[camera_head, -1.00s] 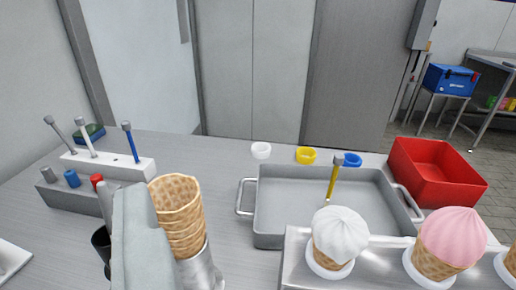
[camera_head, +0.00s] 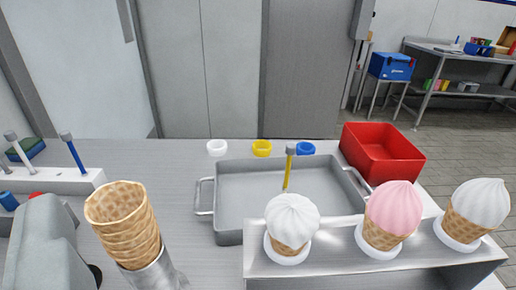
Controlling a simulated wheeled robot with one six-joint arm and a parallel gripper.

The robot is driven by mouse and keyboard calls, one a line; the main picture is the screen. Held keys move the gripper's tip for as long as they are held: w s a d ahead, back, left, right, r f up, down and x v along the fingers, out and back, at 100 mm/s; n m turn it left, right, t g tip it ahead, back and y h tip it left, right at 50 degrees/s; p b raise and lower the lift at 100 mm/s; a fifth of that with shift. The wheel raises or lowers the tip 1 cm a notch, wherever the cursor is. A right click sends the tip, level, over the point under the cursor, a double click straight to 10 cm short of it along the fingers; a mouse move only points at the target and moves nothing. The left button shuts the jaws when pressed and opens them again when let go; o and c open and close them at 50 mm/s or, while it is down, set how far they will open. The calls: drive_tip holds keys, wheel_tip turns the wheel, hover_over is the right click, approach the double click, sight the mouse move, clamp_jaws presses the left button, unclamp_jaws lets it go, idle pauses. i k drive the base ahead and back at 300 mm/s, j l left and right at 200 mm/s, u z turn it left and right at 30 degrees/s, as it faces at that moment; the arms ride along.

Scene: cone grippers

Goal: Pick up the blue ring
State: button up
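The blue ring (camera_head: 305,148) lies on the grey worktop near its back edge, behind the metal tray and left of the red bin. It is the rightmost of three small rings in a row, with the yellow ring (camera_head: 262,148) and the white ring (camera_head: 217,147) to its left. A yellow-handled tool rises from the tray just left of it. A smooth grey part fills the lower left corner and may be part of my arm. I see no gripper fingers, and nothing touches the blue ring.
The metal tray (camera_head: 230,228) and an ice-cream stand (camera_head: 340,262) with three filled cones lie nearer than the rings. A red bin (camera_head: 383,155) stands right of them. A stack of empty cones (camera_head: 127,235) rises at lower left.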

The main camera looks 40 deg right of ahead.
sight(303, 147)
drive_tip(key=z, duration=1.25)
